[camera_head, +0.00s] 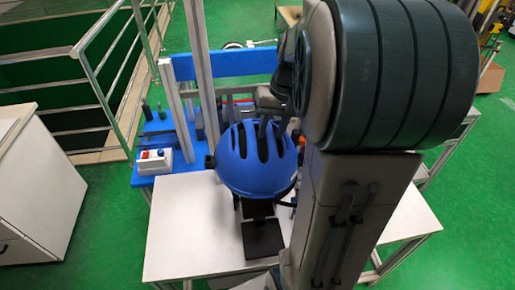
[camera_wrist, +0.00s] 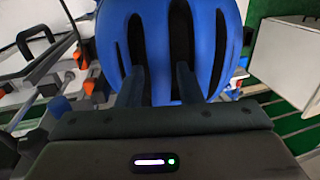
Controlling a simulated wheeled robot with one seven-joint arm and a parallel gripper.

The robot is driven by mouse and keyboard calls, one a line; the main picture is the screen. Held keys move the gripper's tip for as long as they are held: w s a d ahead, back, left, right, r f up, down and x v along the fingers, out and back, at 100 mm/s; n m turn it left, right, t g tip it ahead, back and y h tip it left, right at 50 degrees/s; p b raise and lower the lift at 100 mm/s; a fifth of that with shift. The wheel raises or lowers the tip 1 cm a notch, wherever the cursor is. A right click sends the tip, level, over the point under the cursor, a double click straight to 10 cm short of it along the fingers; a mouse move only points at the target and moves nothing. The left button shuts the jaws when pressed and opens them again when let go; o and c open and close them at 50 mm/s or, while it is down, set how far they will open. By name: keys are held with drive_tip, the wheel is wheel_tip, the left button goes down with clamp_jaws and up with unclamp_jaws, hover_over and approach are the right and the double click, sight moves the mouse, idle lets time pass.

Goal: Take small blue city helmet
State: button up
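The blue helmet (camera_head: 254,160) with long dark vents is above the white table, over a black stand plate (camera_head: 262,238). I cannot tell whether it rests on the stand. It also fills the upper middle of the wrist view (camera_wrist: 158,45). My gripper (camera_wrist: 158,78) is at the helmet's top. Its two dark fingers reach in at two neighbouring vents, one on each side of a blue rib. They stand apart, and I cannot tell whether both press on the rib. The fingertips are hidden in the vents.
The white table (camera_head: 180,235) is bare to the left of the helmet. A blue bench with a small control box (camera_head: 154,161) and upright metal posts stands behind. A white cabinet (camera_head: 38,195) and a metal railing (camera_head: 95,85) are at the left.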

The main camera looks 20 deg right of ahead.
drive_tip(key=shift+a+f, duration=0.1)
drive_tip(key=shift+f, duration=0.25)
clamp_jaws()
drive_tip(key=shift+r, duration=0.15)
